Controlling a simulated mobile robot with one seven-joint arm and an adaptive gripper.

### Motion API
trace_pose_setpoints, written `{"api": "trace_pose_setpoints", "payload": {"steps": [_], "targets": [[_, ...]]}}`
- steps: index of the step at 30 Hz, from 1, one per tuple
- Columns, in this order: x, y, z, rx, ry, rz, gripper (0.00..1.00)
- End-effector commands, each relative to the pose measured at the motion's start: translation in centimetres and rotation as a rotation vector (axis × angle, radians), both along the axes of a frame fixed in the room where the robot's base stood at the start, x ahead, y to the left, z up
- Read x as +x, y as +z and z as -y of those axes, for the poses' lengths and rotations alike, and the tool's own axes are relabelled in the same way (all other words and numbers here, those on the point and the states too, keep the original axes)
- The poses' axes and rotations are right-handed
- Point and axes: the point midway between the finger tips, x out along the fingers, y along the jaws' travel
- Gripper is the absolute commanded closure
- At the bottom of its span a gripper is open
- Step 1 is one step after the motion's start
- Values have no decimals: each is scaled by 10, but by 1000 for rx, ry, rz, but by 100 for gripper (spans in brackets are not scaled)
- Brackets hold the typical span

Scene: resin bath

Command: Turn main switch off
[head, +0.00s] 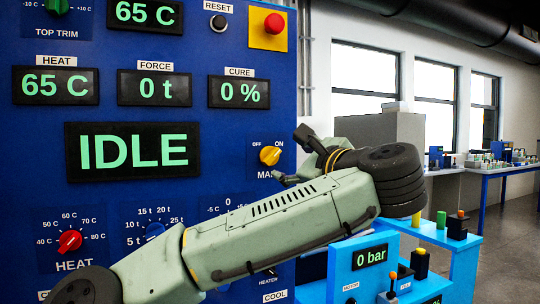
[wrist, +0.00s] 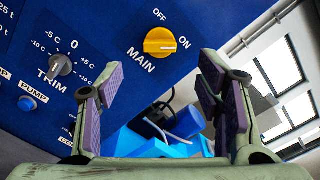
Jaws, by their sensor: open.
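The main switch is a yellow rotary knob (head: 270,155) on the blue control panel, with OFF at its upper left and ON at its upper right. Its ridge appears to point toward ON. The knob also shows in the wrist view (wrist: 160,42), above and beyond the space between my fingers. My gripper (head: 291,156) is just right of the knob in the head view and partly covers the MAIN label. In the wrist view my gripper (wrist: 162,74) is open and empty, its purple-padded fingers wide apart, with no visible contact with the knob.
The blue panel (head: 203,195) carries a red HEAT knob (head: 70,241), a red emergency button (head: 274,24) and a display reading IDLE (head: 132,151). A TRIM knob (wrist: 61,65) is left of my fingers in the wrist view. A light-blue console (head: 362,262) stands at lower right.

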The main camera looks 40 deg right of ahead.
Motion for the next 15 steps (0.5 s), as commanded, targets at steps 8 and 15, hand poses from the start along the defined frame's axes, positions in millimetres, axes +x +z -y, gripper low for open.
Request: {"api": "trace_pose_setpoints", "payload": {"steps": [8,15], "targets": [[52,3,11,-1,4,-4,40],[85,2,20,-2,1,-2,40]]}}
